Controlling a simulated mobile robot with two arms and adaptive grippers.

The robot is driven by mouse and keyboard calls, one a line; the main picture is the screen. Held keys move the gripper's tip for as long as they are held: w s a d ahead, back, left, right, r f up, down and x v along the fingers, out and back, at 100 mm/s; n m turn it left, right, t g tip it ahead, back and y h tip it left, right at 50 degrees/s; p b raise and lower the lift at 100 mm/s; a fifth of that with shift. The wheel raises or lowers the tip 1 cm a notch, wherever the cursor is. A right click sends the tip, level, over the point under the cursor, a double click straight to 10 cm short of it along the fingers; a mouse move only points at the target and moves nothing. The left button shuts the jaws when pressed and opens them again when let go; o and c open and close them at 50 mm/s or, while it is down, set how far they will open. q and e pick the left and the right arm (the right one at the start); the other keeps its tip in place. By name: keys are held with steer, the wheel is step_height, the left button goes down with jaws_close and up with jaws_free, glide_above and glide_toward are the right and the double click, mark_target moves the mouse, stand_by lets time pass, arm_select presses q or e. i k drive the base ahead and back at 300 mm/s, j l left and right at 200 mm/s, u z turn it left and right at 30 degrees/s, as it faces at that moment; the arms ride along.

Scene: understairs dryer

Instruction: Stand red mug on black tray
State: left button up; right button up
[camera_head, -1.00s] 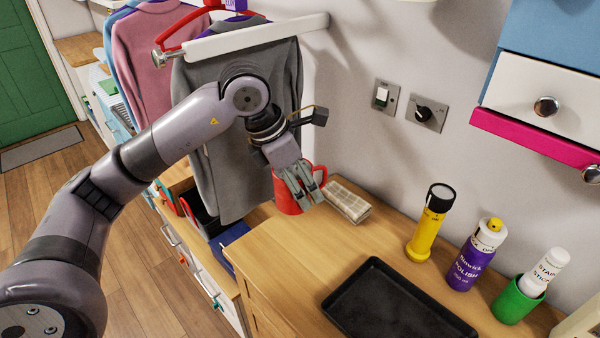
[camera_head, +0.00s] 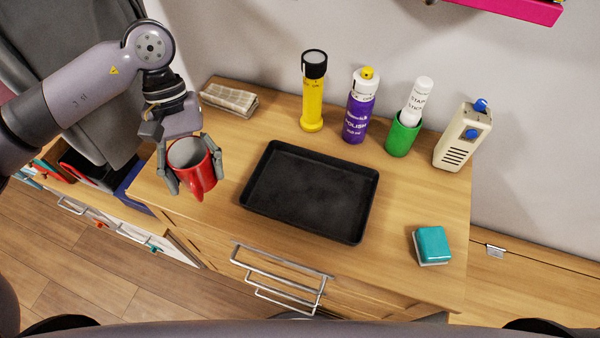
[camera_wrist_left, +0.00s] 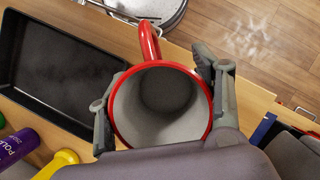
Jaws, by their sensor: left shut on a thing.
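My left gripper (camera_head: 184,172) is shut on the red mug (camera_head: 203,181), with a finger on either side of its body. The mug's open grey inside faces up toward the head camera, and its handle points toward the front. The mug is left of the black tray (camera_head: 256,205), near the counter's left front edge; whether it touches the counter cannot be told. In the left wrist view the mug (camera_wrist_left: 155,60) sits between the fingers, handle pointing up, and the tray (camera_wrist_left: 60,80) is at the left. The tray is empty. My right gripper is not in view.
Behind the tray stand a yellow torch (camera_head: 313,95), a purple polish can (camera_head: 358,110), a green cup (camera_head: 402,135) holding a white stick and a cream device (camera_head: 463,138). A teal sponge (camera_head: 432,243) is at right.

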mark_target(313, 186)
steer(key=k+l, duration=0.1)
steer(key=l, duration=0.35)
steer(key=k+l, duration=0.1)
steer(key=l, duration=0.35)
steer(key=k+l, duration=0.1)
steer(key=l, duration=0.35)
